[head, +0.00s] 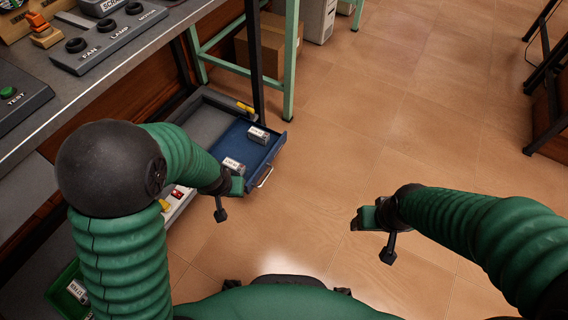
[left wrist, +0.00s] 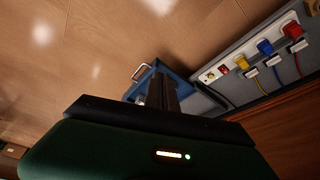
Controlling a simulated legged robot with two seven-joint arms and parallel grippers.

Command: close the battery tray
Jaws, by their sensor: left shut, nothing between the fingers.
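The battery tray (head: 263,152) is a blue open drawer at the left in the head view, pulled out from under the bench. Two pale labelled blocks, one (head: 258,134) at its far side and one (head: 233,165) at its near side, lie in it. Its metal handle (head: 265,177) is on the front. My left gripper (head: 236,186) is shut and empty, close to the tray's near front corner; contact cannot be told. In the left wrist view the shut fingers (left wrist: 161,92) overlap the tray (left wrist: 172,77), beside the handle (left wrist: 141,72). My right gripper (head: 360,218) is over open floor; its jaws are unclear.
The bench top (head: 105,85) with switches and a green test button (head: 8,92) is above left. A green table leg (head: 291,60) and a cardboard box (head: 262,50) stand behind the tray. A panel of coloured plugs (left wrist: 265,55) is beside it. Floor to the right is clear.

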